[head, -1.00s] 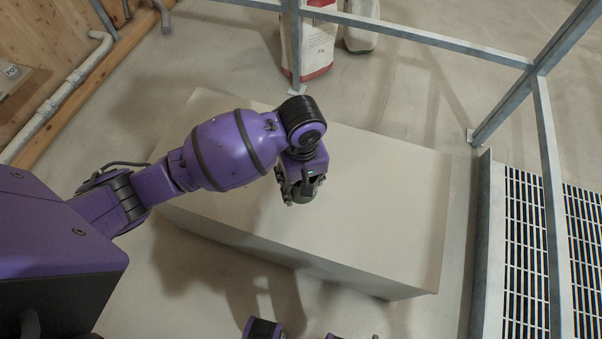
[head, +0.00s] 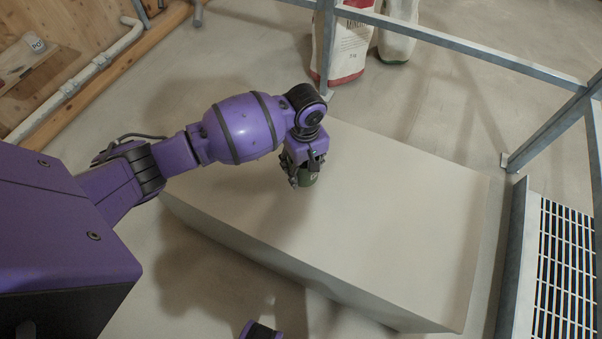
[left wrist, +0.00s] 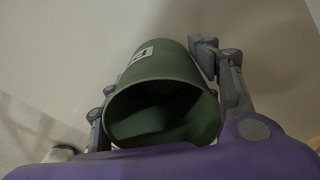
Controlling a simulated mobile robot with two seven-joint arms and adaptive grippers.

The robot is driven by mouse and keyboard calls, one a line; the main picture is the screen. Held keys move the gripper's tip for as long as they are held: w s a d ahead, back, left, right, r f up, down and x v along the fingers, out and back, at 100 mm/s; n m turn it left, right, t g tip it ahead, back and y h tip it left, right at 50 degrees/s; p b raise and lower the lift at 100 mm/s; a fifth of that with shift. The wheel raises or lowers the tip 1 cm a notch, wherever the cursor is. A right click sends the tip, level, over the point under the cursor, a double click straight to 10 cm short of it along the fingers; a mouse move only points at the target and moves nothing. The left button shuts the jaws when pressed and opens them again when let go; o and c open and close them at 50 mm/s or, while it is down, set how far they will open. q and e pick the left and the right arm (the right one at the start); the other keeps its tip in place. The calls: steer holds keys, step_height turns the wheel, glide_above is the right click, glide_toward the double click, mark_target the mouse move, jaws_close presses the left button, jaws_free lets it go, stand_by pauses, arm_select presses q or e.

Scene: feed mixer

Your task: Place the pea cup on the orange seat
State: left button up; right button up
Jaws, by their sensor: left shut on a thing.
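A dark green cup (head: 308,176), which I take for the pea cup, is in my left gripper (head: 301,176) above the pale block's top. In the left wrist view the green cup (left wrist: 160,95) shows its open mouth toward the camera and a small white label on its side. The left gripper (left wrist: 160,90) has a finger on each side of it and is shut on it. Whether the cup touches the block is unclear. No orange seat shows in either view. A purple part at the bottom of the head view is mine; my right gripper is not visible.
The large pale block (head: 400,215) has a bare top right of the cup. A metal rail frame (head: 450,48) runs behind it, with a white sack (head: 343,45) and another sack (head: 397,32) at the back. A floor grate (head: 565,270) lies at the right.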

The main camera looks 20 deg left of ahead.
arm_select(q)
steer(key=shift+w+a+f, duration=0.4)
steer(key=shift+a+f, duration=0.25)
steer(key=shift+f, duration=0.2)
steer(key=f, duration=0.1)
steer(key=f+b, duration=0.2)
steer(key=shift+w+a+f, duration=0.1)
steer(key=shift+a+f, duration=0.15)
steer(key=shift+f, duration=0.15)
steer(key=shift+r, duration=0.1)
steer(key=o, duration=1.1)
steer(key=shift+o, duration=0.2)
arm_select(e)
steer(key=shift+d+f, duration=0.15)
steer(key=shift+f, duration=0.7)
